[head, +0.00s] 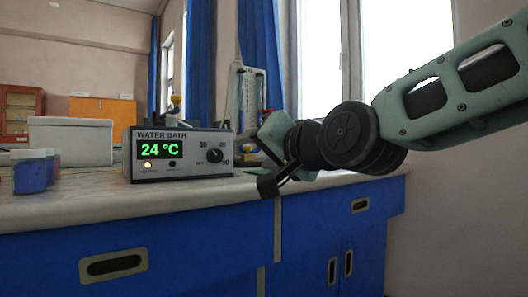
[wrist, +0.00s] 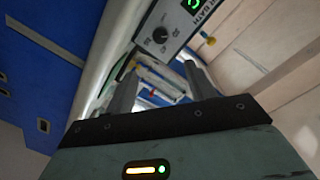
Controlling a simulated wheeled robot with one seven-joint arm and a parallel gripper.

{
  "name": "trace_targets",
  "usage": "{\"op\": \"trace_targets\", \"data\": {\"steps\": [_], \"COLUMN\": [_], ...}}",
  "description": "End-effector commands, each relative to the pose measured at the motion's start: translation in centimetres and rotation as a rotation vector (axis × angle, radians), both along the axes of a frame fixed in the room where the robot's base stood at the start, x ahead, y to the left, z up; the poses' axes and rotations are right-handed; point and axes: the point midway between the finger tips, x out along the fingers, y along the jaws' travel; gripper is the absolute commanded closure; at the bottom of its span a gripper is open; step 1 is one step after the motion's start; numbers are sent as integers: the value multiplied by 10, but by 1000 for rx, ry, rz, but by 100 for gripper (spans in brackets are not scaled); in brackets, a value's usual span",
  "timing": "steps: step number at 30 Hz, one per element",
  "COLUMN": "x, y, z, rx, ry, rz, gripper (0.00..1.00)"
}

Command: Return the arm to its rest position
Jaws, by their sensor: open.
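My arm reaches in from the right in the head view, bent at a dark round joint. My gripper (head: 268,186) is at its end, at the counter's front edge, just right of the water bath. In the wrist view my gripper (wrist: 158,88) shows two grey fingers spread apart, open. Past and between them are thin pale bars and a small red spot, too small to name. I see no object held. The water bath (head: 180,153), a grey box reading 24 °C, stands on the counter; its dial face also shows in the wrist view (wrist: 178,22).
The pale counter (head: 90,203) tops blue cabinets (head: 180,262). An upright stand with a board (head: 247,95) is behind my gripper. The wall at right front is bare.

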Motion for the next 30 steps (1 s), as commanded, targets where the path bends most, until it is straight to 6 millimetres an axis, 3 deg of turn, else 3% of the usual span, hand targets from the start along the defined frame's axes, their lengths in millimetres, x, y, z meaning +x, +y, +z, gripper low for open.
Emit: {"op": "trace_targets", "data": {"steps": [20, 23, 25, 30], "x": [-2, -17, -37, -116], "y": [2, 3, 0, -31], "z": [-4, -33, -66, -152], "rx": [-25, -148, -283, -670], "ry": [17, 95, 182, 425], "rz": [8, 45, 95, 275], "gripper": [45, 45, 45, 45]}}
